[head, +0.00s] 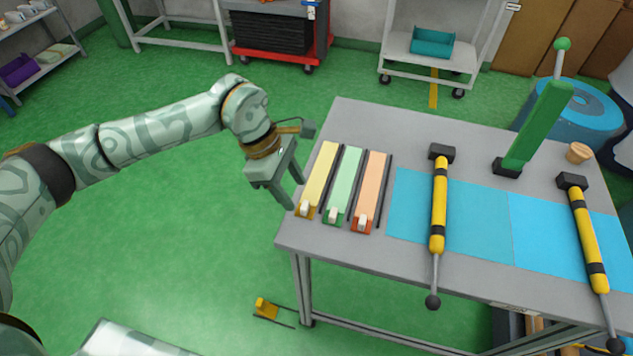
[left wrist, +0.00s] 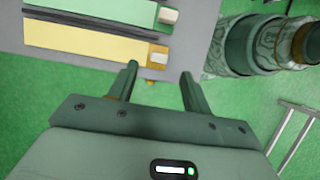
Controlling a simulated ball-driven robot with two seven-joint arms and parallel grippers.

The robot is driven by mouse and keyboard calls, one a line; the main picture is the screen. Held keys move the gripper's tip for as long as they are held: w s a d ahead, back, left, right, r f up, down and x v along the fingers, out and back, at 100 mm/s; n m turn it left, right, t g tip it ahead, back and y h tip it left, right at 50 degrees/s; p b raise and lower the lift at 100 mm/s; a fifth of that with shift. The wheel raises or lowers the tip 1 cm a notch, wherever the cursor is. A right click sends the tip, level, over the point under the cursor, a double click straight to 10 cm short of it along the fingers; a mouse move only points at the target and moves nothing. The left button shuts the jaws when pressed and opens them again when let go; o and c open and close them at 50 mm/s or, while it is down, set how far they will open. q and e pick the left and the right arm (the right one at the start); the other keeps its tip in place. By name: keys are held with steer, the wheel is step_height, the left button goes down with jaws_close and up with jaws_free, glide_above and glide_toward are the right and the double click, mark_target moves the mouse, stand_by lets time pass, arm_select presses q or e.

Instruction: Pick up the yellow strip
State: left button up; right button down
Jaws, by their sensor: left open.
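The yellow strip (head: 320,175) lies on the grey table, leftmost of three strips, with a darker yellow end piece and a white block at its near end. My left gripper (head: 293,192) is open and empty, at the table's left edge beside the yellow strip and apart from it. In the left wrist view, the yellow strip (left wrist: 85,45) runs in from the left. Its white-block end lies just beyond the left fingertip of the open gripper (left wrist: 159,69). My right gripper is not in view.
A green strip (head: 345,180) and an orange strip (head: 370,185) lie beside it, with thin dark rails between. Blue mats (head: 480,215), two yellow-black levers (head: 439,205) and a green upright lever (head: 540,125) occupy the right side. A small yellow piece (head: 265,308) lies on the floor.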

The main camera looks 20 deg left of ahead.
mark_target(303, 204)
arm_select(q)
steer(key=b+x, duration=0.1)
steer(key=x, duration=0.4)
steer(key=shift+w+d+f, duration=0.1)
steer(key=shift+w+f, duration=0.05)
steer(key=c, duration=1.1)
steer(key=shift+o, duration=0.2)
steer(key=shift+r, duration=0.4)
step_height(303, 204, up, 3)
steer(key=shift+f+p, duration=0.25)
steer(key=shift+p, duration=0.15)
steer(key=s+r+p, duration=0.3)
steer(key=s+r, duration=0.7)
steer(key=s, duration=0.4)
